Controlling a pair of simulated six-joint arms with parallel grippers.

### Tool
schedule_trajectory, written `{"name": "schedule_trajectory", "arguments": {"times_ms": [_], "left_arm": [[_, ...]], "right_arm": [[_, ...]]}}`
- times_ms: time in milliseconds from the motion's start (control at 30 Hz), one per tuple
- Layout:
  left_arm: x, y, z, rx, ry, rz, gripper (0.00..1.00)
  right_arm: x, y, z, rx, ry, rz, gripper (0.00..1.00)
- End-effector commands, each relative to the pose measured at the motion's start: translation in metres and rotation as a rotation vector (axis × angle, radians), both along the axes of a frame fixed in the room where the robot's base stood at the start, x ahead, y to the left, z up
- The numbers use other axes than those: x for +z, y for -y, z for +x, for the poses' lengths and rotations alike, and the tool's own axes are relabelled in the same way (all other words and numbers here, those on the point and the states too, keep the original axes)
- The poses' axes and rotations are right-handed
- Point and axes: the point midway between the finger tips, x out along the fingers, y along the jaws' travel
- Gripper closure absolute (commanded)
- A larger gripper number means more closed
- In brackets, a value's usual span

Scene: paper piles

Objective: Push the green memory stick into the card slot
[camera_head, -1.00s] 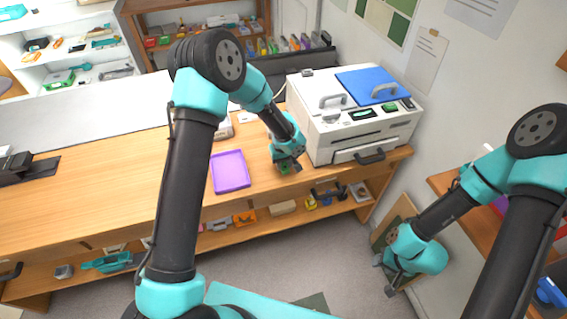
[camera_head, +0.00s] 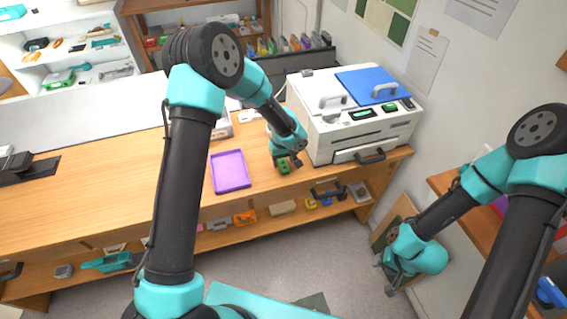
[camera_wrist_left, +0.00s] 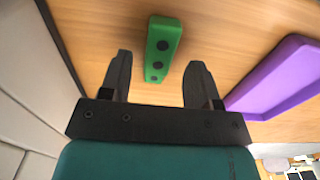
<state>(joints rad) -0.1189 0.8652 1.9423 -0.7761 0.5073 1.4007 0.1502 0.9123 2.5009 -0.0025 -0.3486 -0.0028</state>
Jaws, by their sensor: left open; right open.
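The green memory stick (camera_head: 283,167) lies on the wooden counter between the purple tray and the white machine. In the left wrist view the green memory stick (camera_wrist_left: 162,48) shows several dark round spots and lies just beyond my fingertips. My left gripper (camera_head: 291,163) is open above the counter, close to the stick; in its wrist view the open fingers (camera_wrist_left: 156,75) are empty, with the stick's near end between their tips. My right gripper (camera_head: 384,278) hangs low at the right, away from the counter. I cannot make out which opening is the card slot.
The white machine (camera_head: 331,145) with a blue lid panel (camera_head: 366,86) stands right of my left gripper. A purple tray (camera_head: 230,171) lies to its left, also in the wrist view (camera_wrist_left: 281,82). The counter's left part (camera_head: 90,210) is mostly clear.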

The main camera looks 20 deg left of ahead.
Motion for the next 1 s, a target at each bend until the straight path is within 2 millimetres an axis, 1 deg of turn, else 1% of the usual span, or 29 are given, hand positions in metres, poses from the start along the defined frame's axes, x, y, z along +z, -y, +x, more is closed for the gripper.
{"name": "schedule_trajectory", "arguments": {"times_ms": [33, 100, 633, 800, 900, 1000], "left_arm": [[0.010, 0.001, 0.000, 0.001, 0.004, 0.000, 0.44], [0.024, 0.002, 0.000, 0.001, 0.005, 0.000, 0.44], [0.124, 0.002, 0.000, 0.001, 0.004, -0.001, 0.44], [0.144, 0.002, -0.001, 0.000, 0.001, 0.000, 0.44], [0.149, 0.002, -0.001, 0.000, 0.001, 0.001, 0.44], [0.150, 0.002, -0.001, 0.000, 0.000, 0.000, 0.44]], "right_arm": [[0.000, 0.000, 0.000, 0.000, 0.000, 0.000, 0.57], [0.000, 0.000, 0.000, 0.000, 0.000, 0.000, 0.57], [0.000, 0.000, 0.000, 0.000, 0.000, 0.000, 0.57], [0.000, 0.000, 0.000, 0.000, 0.000, 0.000, 0.57], [0.000, 0.000, 0.000, 0.000, 0.000, 0.000, 0.57], [0.000, 0.000, 0.000, 0.000, 0.000, 0.000, 0.57]]}}
